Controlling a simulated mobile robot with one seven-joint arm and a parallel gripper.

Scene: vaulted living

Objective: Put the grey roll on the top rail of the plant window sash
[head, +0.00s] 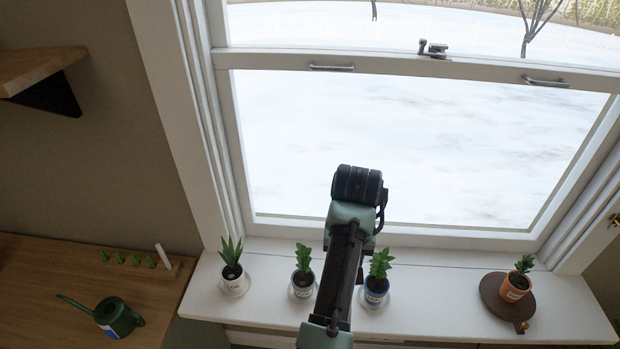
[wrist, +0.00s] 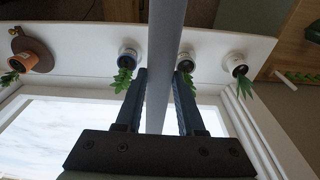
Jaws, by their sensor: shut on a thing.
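The plant window sash is in the head view. Its white top rail (head: 470,70) runs across the upper part, with a latch (head: 433,49) at its middle and two metal handles (head: 332,67) on it. In the wrist view my gripper (wrist: 160,78) is shut on the grey roll (wrist: 166,45), a long smooth bar running between the two dark fingers and out of the top edge. In the head view my arm stands in front of the lower glass, below the top rail. It hides the fingers and the roll there.
The white sill (head: 440,310) holds several potted plants, including a white pot (head: 234,286) at left and an orange pot (head: 514,288) on a brown round board (head: 497,305). A green watering can (head: 115,318) stands on the wooden counter at left. A wooden shelf (head: 38,70) juts out upper left.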

